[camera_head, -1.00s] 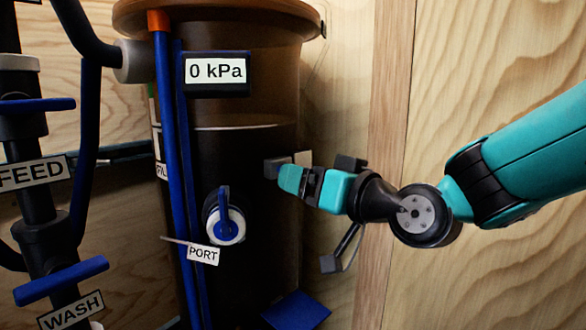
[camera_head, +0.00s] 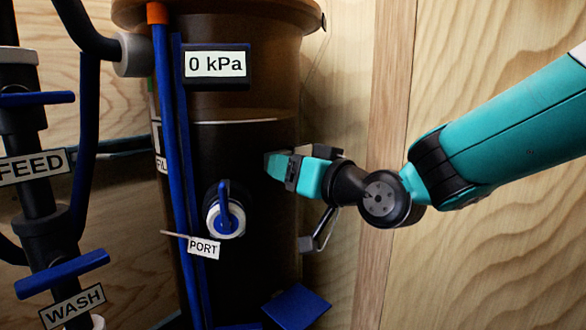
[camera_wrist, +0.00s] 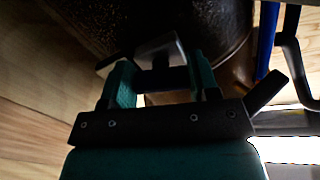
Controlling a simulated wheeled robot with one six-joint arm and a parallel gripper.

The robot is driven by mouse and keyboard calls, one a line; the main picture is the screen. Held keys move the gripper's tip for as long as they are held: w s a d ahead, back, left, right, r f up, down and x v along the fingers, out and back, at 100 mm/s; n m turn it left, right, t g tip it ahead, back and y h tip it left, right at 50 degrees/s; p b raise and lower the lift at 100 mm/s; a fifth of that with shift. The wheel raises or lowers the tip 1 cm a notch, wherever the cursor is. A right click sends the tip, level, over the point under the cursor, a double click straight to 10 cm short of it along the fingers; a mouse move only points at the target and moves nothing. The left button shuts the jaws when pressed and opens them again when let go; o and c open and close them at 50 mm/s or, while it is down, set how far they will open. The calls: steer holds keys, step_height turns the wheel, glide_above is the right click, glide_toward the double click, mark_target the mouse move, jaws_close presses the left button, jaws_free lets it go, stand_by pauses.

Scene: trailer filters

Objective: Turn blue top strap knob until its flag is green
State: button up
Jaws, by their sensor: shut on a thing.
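My gripper (camera_head: 278,164) is at the right side of the dark drum (camera_head: 260,215), its fingertips against the wall. In the wrist view my gripper (camera_wrist: 160,80) has its two teal fingers on either side of a dark piece at the drum. A grey plate (camera_wrist: 160,47) shows just beyond the fingertips; it looks like part of the strap knob fitting. The fingers hide most of the held knob, and I cannot make out its blue colour. No green flag shows in either view.
A gauge (camera_head: 215,65) reads 0 kPa. A blue-handled PORT valve (camera_head: 225,212) sticks out of the drum below left of my gripper. A blue panel (camera_head: 297,305) is low down. FEED (camera_head: 32,166) and WASH (camera_head: 72,305) pipes stand left. Plywood walls are behind.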

steer(key=shift+f+b, duration=0.1)
steer(key=shift+b, duration=0.2)
steer(key=n+b, duration=0.2)
steer(key=shift+f+n+b, duration=0.15)
steer(key=shift+n+b, duration=0.2)
steer(key=shift+n, duration=0.05)
steer(key=shift+d+n+b, duration=0.1)
steer(key=shift+n+b, duration=1.1)
steer(key=shift+n, duration=0.3)
steer(key=shift+w, duration=0.1)
steer(key=o, duration=0.9)
steer(key=shift+r, duration=0.2)
steer(key=shift+v, duration=8.75)
